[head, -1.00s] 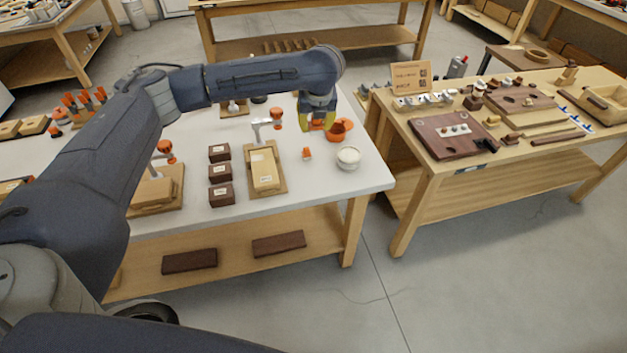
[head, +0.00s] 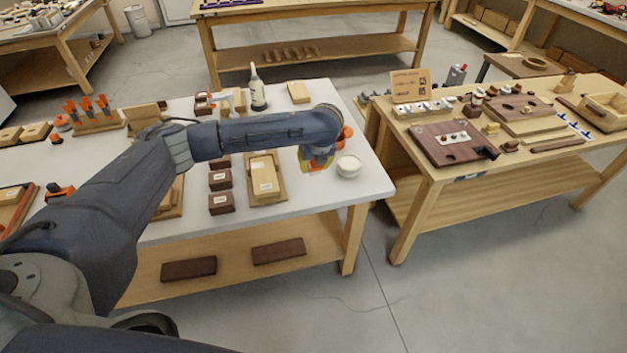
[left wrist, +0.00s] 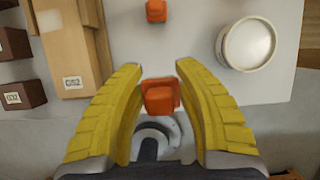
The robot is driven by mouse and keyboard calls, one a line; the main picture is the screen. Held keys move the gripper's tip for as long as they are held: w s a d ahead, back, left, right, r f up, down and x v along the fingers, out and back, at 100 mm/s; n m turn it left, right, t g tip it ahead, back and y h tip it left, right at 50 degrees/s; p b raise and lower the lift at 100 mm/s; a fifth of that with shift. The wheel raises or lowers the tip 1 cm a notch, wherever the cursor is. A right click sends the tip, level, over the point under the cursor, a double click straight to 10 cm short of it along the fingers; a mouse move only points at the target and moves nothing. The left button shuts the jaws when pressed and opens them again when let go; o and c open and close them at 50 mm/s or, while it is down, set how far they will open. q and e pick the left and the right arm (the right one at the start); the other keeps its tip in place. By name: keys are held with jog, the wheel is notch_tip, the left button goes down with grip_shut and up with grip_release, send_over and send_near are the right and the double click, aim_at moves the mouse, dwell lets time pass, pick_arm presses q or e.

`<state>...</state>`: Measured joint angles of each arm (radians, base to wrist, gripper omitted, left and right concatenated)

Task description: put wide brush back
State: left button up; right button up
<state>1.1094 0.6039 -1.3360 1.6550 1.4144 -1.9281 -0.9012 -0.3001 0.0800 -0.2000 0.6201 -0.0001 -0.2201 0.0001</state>
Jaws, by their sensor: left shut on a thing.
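My left gripper (head: 317,165), with yellow fingers, is low over the right part of the white table. In the left wrist view its fingers (left wrist: 158,66) are closed in around an orange piece (left wrist: 161,96). I take this piece for part of the wide brush; its bristles cannot be made out. A small separate orange block (left wrist: 156,11) lies on the table beyond the fingertips. A round white-topped container (head: 348,166) stands just right of the gripper. An orange item (head: 346,132) behind my wrist is partly hidden. My right gripper is not in view.
A wooden box on a board (head: 264,178) and dark labelled blocks (head: 221,203) stand left of the gripper. A dark bottle (head: 257,95) stands at the back. The white table's (head: 365,188) front and right edges are close; a second bench (head: 430,180) stands beyond a gap.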

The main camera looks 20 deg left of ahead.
aim_at(313, 183)
pick_arm(q)
jog(key=shift+f, duration=3.85)
jog(key=shift+f, duration=0.15)
jog(key=o, duration=1.1)
